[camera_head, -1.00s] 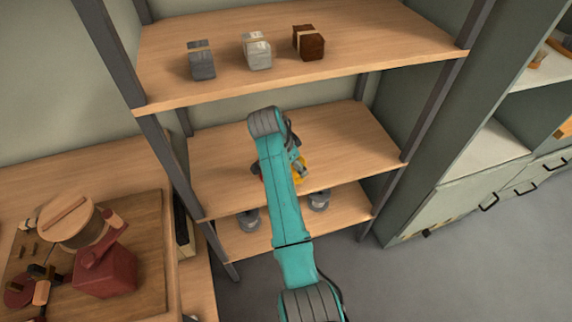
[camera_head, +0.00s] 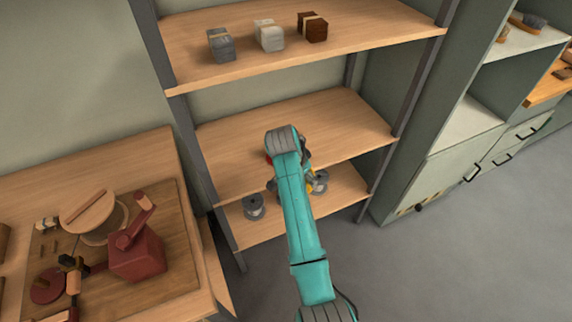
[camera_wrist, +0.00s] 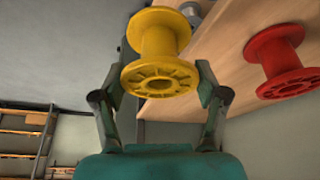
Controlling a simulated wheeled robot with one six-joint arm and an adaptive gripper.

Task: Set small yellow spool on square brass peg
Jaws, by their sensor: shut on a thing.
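The yellow spool (camera_wrist: 160,50) is held between the fingers of my gripper (camera_wrist: 163,92) in the wrist view. Its flange with the centre hole faces the camera. In the head view my arm hides most of the gripper and spool; only a bit of yellow shows beside the arm, near the middle shelf's front edge. I cannot tell the gap between spool and shelf. A red spool (camera_wrist: 280,62) stands on the shelf to the right in the wrist view. I cannot make out a square brass peg; small brown pegs show on a wooden board (camera_head: 178,225) at the left.
The shelf unit's middle shelf (camera_head: 340,118) is mostly bare. Two grey spools (camera_head: 254,207) stand on the lower shelf. Wrapped blocks (camera_head: 268,36) sit on the top shelf. A red crank device (camera_head: 137,255) stands on the board. A green cabinet (camera_head: 450,165) is at the right; floor before it is clear.

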